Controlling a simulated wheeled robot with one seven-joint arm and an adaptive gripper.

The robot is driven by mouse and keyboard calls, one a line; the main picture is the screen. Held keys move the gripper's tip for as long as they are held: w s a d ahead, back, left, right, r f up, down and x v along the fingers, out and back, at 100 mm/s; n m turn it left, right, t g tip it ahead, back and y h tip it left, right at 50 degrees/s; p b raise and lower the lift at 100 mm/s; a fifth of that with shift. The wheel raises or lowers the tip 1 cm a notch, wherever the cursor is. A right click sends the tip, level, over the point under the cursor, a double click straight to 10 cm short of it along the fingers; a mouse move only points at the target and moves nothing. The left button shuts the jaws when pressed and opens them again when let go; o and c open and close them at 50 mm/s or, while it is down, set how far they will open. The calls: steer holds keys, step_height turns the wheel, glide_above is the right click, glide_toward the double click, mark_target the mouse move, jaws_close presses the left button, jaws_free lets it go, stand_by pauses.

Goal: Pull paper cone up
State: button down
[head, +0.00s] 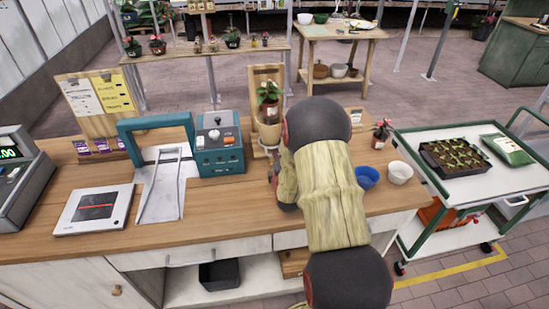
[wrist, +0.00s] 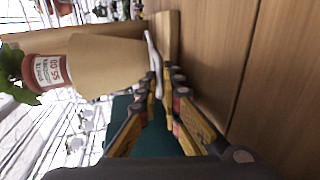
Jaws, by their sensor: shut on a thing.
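The tan paper cone (head: 268,131) is upright in a wooden stand (head: 276,76) on the counter, with a leafy potted plant (head: 269,96) in its wide top. In the wrist view, turned sideways, the cone (wrist: 108,64) runs from the labelled red-brown pot (wrist: 48,70) at left toward my fingers. A pale ring (wrist: 152,52) of the stand is around its narrow part. My gripper (wrist: 166,82) is shut at the cone's narrow lower end, just beneath the ring. The exact grip is partly hidden by the fingers. In the head view my arm hides most of the gripper.
A teal machine (head: 217,145) stands left of the stand, with a teal-framed metal chute (head: 160,170) beside it. A blue bowl (head: 366,178), a white bowl (head: 400,172) and a small potted plant (head: 381,133) are to the right. Bare counter lies in front of the machine.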

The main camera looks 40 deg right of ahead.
step_height(320, 180, up, 12)
steer(key=p, duration=0.3)
steer(key=shift+w+d+r, duration=0.1)
steer(key=shift+r, duration=0.05)
steer(key=c, duration=2.3)
jaws_free()
steer(key=v, duration=1.2)
